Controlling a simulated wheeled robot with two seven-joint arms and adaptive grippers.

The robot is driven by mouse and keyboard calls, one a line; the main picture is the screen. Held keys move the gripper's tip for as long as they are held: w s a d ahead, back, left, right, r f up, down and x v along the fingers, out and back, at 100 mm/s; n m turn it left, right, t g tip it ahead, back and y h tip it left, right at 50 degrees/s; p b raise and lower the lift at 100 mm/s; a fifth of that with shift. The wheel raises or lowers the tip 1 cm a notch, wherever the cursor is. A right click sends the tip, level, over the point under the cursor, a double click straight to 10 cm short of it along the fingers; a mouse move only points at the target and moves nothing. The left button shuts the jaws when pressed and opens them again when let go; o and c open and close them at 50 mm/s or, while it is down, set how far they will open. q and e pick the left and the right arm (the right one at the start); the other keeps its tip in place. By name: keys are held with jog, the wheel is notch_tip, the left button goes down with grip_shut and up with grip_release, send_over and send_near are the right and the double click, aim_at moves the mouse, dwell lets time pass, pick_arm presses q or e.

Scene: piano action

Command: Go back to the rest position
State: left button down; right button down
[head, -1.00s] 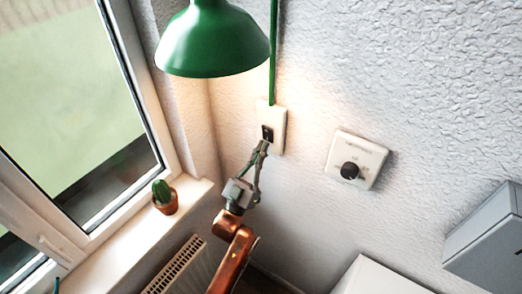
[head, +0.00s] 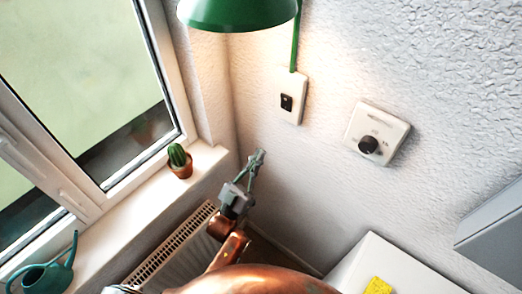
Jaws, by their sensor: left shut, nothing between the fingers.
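My left gripper (head: 257,158) is shut and empty. It is in front of the wall, below the light switch (head: 291,97) and apart from it. The switch is a white plate with a dark rocker. A large copper-coloured part of my own arm fills the bottom middle of the head view. My right gripper is not in view.
A green lamp (head: 238,12) hangs above the switch. A dial plate (head: 377,134) is on the wall to the right. A cactus (head: 179,160) and a teal watering can (head: 45,272) stand on the windowsill. A radiator (head: 172,245) is below. A yellow sponge (head: 378,286) lies on a white surface.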

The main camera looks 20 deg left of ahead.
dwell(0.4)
